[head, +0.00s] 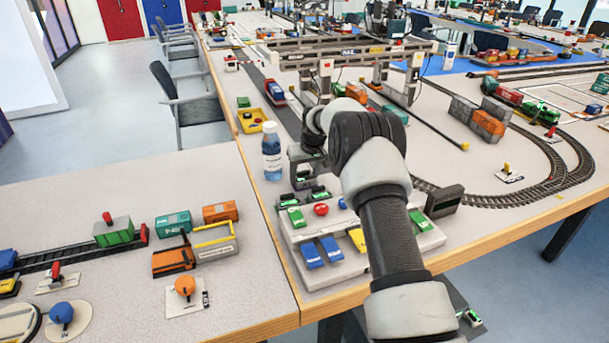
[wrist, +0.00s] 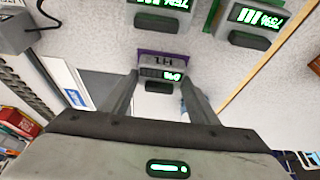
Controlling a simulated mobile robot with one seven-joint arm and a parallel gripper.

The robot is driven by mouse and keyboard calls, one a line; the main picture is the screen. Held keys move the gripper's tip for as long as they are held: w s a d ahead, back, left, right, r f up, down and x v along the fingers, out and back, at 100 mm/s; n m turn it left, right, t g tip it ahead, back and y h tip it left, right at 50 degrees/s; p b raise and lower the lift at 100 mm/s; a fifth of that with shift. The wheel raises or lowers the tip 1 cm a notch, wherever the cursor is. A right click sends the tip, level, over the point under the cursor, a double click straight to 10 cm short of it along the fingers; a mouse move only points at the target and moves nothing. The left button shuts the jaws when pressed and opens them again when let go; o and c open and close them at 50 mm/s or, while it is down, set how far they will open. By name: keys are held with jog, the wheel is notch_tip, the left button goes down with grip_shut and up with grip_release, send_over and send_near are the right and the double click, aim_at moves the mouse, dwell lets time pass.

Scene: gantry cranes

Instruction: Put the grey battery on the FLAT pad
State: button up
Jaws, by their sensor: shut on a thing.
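The grey battery (wrist: 159,86) is between the two fingers of my gripper (wrist: 161,76) in the wrist view, with its lit green display facing up. My gripper is shut on it. A purple pad (wrist: 150,54) with white lettering, partly covered, shows just beyond the battery; I cannot tell whether the battery touches it. In the head view my gripper (head: 303,172) is low over the table's near part, beside the blue bottle (head: 271,152), and my arm hides much of the area.
Two other batteries with green displays stand near the top of the wrist view, one in the middle (wrist: 160,18) and one at the right (wrist: 252,38). A white panel (head: 345,270) with coloured levers lies in front. Tracks and gantry cranes (head: 345,50) stand behind.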

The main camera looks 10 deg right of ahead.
jog(key=shift+r, duration=0.1)
jog(key=o, duration=1.2)
jog(key=shift+f, duration=0.2)
jog(key=shift+c, duration=0.2)
